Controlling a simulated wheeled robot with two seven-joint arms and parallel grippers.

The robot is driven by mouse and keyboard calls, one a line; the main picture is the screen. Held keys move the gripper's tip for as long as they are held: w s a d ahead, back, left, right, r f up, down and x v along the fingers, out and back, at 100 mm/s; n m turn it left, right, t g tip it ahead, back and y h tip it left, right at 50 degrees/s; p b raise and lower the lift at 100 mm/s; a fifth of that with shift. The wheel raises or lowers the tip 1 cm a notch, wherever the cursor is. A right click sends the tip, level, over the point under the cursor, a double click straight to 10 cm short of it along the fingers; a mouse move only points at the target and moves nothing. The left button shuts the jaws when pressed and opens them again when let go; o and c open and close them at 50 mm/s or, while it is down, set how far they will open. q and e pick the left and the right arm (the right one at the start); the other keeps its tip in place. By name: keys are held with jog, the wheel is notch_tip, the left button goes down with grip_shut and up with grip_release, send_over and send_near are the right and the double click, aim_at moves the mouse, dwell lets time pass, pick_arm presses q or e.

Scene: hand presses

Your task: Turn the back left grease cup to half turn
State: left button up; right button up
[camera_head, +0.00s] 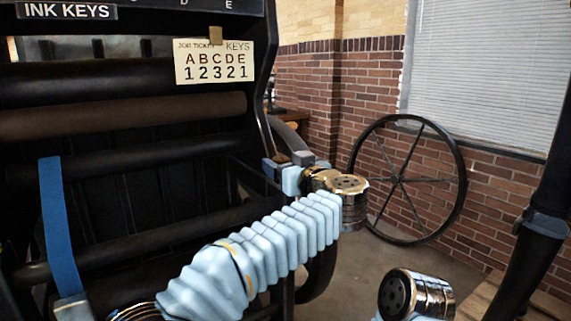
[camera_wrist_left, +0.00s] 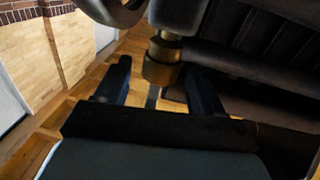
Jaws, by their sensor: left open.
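A brass grease cup (camera_wrist_left: 160,68) hangs below a dark part of the press in the left wrist view. Which of the press's cups it is cannot be told from these frames. My left gripper (camera_wrist_left: 158,80) is open, with one dark finger on each side of the cup. Gaps show between the fingers and the brass, so the cup is not clamped. In the head view my left gripper (camera_head: 286,172) is at the right side of the press frame, partly hidden by my own wrist. The cup cannot be made out there. My right gripper is out of view.
The black press (camera_head: 110,190) with its rollers fills the left of the head view. A job ticket (camera_head: 213,62) reading ABCDE 12321 hangs on it. A large spoked wheel (camera_head: 402,181) stands by the brick wall. Open floor shows right of the press.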

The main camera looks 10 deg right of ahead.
pick_arm(q)
jog(key=c, duration=1.1)
jog(key=shift+o, duration=0.2)
jog(key=shift+a+r+m+h, duration=0.1)
jog(key=shift+a+m+h, duration=0.35)
jog(key=shift+h, duration=0.45)
jog(key=m+h, duration=0.2)
jog(key=h, duration=0.1)
jog(key=shift+a+r+t, duration=0.1)
jog(key=shift+t, duration=0.2)
jog(key=shift+m+h, duration=0.85)
jog(key=shift+h, duration=0.55)
jog(key=o, duration=1.1)
jog(key=shift+c, duration=0.2)
jog(key=shift+s+f, duration=0.15)
jog(key=shift+f, duration=0.05)
jog(key=s+a+b, duration=0.1)
jog(key=s, duration=1.2)
jog(key=shift+s+a+b, duration=0.25)
jog(key=shift+a+b, duration=0.15)
